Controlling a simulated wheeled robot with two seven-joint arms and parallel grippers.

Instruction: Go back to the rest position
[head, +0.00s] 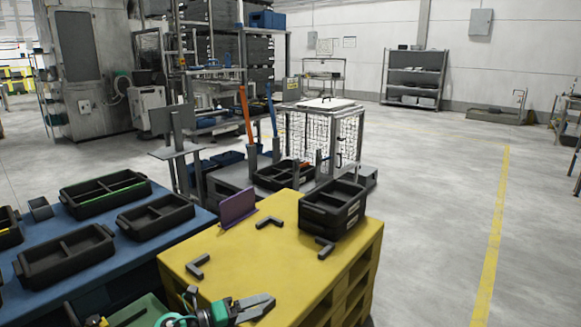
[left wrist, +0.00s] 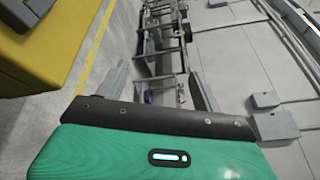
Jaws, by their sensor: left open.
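My left gripper (head: 258,308) is at the bottom of the head view, low by the near edge of the yellow pallet (head: 222,257). In the left wrist view its two grey fingers stand wide apart (left wrist: 160,70), with nothing between them. The left wrist view looks sideways across the floor, with the yellow pallet in its upper left corner. My right gripper is in neither view.
Two stacked black crates (head: 332,208) stand on the pallet's far right, with black corner brackets (head: 198,266) and a purple plate (head: 238,208) nearby. A blue table (head: 60,230) with black trays (head: 105,193) is at left. Floor on the right (head: 440,230) is clear.

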